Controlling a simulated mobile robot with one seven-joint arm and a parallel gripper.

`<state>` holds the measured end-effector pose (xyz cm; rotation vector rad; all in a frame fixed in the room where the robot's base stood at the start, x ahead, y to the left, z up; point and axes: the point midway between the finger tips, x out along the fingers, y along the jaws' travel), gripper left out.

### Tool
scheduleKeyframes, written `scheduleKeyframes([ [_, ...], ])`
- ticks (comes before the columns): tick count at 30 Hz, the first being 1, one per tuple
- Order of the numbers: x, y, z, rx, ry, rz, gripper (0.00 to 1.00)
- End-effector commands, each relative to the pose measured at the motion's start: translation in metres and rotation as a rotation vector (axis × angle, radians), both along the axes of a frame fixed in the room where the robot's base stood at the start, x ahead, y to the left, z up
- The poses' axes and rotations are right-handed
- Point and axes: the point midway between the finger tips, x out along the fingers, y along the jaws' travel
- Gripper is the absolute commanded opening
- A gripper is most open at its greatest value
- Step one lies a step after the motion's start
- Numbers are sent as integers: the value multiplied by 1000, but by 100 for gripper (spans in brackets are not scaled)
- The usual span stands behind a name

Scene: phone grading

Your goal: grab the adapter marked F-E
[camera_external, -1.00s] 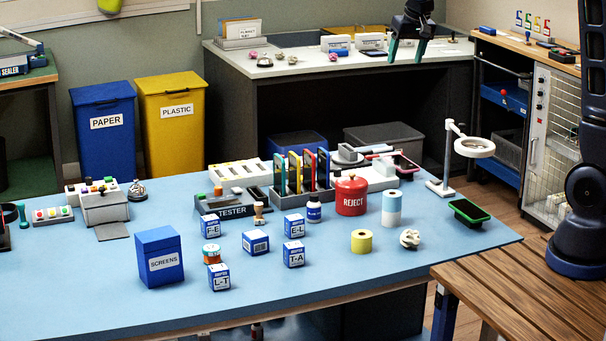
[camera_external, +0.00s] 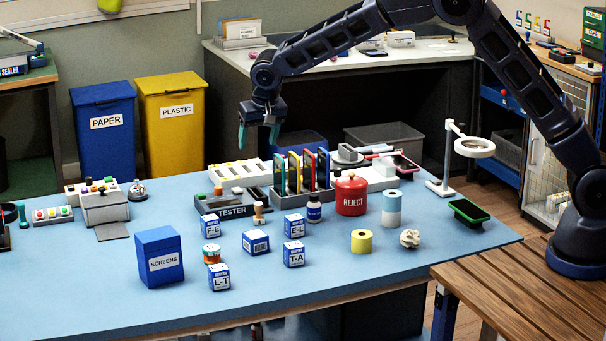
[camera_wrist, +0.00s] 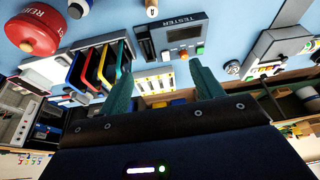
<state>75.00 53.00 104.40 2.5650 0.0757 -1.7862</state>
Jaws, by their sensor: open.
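Several small blue-and-white adapter boxes stand on the blue table. The one whose small label reads as F-E (camera_external: 210,226) is at the left of the group, in front of the tester (camera_external: 236,211). Others are marked E-L (camera_external: 294,225), T-A (camera_external: 293,254) and L-T (camera_external: 219,277); one box (camera_external: 256,242) shows a barcode and no readable letters. My gripper (camera_external: 257,138) is open and empty, pointing down, high above the back of the table, behind the F-E box. In the wrist view, my gripper (camera_wrist: 160,75) has nothing between its fingers; no adapter box shows there.
The SCREENS bin (camera_external: 160,258) is front left. The rack of coloured frames (camera_external: 302,172) and red REJECT can (camera_external: 351,195) stand behind right.

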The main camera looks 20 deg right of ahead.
Motion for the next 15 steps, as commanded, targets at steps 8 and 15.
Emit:
scheduleKeyframes([
  [8, -37, 101, -80, -11, -26, 37, 65],
  [15, -54, 135, -111, -14, -38, 47, 65],
])
